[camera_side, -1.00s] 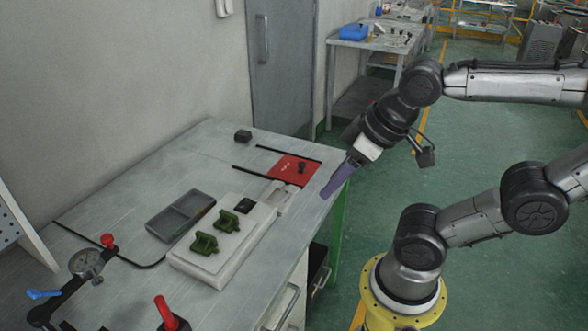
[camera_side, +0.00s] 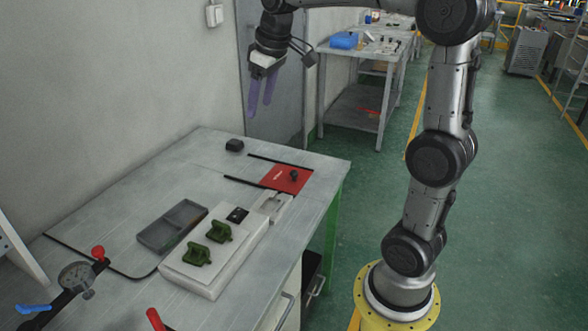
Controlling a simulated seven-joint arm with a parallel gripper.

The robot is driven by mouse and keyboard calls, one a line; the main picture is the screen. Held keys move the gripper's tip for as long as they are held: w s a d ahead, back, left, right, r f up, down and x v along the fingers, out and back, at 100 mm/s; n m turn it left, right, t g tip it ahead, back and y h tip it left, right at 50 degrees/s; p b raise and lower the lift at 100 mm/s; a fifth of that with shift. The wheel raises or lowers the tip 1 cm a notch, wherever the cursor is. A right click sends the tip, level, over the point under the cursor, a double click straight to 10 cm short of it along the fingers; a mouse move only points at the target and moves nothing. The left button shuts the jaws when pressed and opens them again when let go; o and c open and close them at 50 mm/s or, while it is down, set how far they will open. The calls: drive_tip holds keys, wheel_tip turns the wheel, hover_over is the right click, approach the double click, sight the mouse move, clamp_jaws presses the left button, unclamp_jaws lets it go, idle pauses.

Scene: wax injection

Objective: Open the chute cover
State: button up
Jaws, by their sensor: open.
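The chute cover looks to be the red plate (camera_side: 283,180) with a small black knob (camera_side: 294,174) on it. It lies flat at the table's far right end, between two black rails (camera_side: 246,182). My gripper (camera_side: 262,112) has two purple fingers that point down and stand apart, with nothing between them. It is raised above the far end of the table, in the picture above and a little left of the red plate, and touches nothing.
A white block (camera_side: 212,262) with two green clamp-like parts (camera_side: 197,254) stands in front of the red plate. A grey divided tray (camera_side: 172,226) lies left of it. A dial gauge (camera_side: 76,277) is at lower left.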

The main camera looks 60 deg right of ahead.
drive_tip(key=w+d+f+m+g, duration=0.1)
drive_tip(key=w+d+f, duration=0.3)
drive_tip(key=d, duration=0.4)
drive_tip(key=m+g+y, duration=0.1)
drive_tip(key=m+g, duration=0.2)
hover_over(294, 172)
wheel_tip(294, 172, down, 15)
wheel_tip(294, 172, down, 13)
drive_tip(key=shift+d+f, duration=0.1)
clamp_jaws()
drive_tip(key=shift+w, duration=0.1)
